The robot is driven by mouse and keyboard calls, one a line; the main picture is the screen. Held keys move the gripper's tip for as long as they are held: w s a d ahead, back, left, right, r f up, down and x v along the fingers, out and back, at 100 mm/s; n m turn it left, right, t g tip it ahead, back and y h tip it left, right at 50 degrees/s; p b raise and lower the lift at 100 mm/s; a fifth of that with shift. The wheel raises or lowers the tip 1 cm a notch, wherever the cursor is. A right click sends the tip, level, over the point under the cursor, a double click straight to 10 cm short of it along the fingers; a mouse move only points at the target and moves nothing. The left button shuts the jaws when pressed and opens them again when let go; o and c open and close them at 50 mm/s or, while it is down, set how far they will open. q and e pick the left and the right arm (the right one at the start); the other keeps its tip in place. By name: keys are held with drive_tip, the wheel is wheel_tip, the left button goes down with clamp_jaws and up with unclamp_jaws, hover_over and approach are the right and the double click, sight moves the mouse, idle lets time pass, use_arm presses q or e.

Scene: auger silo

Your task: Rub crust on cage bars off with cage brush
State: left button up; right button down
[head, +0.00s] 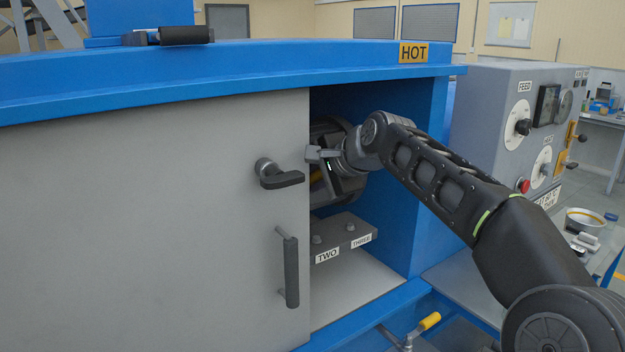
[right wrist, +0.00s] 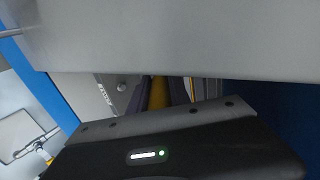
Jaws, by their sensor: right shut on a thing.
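My right arm reaches into the opening of the blue housing beside the grey door. My right gripper (head: 329,176) is inside, in front of the dark round cage (head: 326,127), partly hidden behind the door's edge. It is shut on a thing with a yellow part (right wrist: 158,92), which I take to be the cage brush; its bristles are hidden. A small yellow bit also shows by the gripper in the head view. I cannot tell whether the brush touches the bars. No crust can be made out. My left gripper is not in view.
The grey door (head: 150,220) covers the left of the opening and lies close to my gripper. A block labelled TWO and THREE (head: 345,232) sits below the cage. A control panel (head: 515,110) stands at right.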

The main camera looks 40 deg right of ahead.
drive_tip(key=shift+w+p, duration=0.3)
drive_tip(key=shift+w, duration=0.25)
idle(0.4)
drive_tip(key=shift+d, duration=0.15)
drive_tip(key=shift+s+d+p, duration=0.15)
drive_tip(key=shift+d+p, duration=0.4)
drive_tip(key=shift+d, duration=1.25)
drive_tip(key=d+p, duration=0.1)
drive_tip(key=d, duration=0.2)
drive_tip(key=shift+d, duration=0.35)
drive_tip(key=shift+r, duration=0.1)
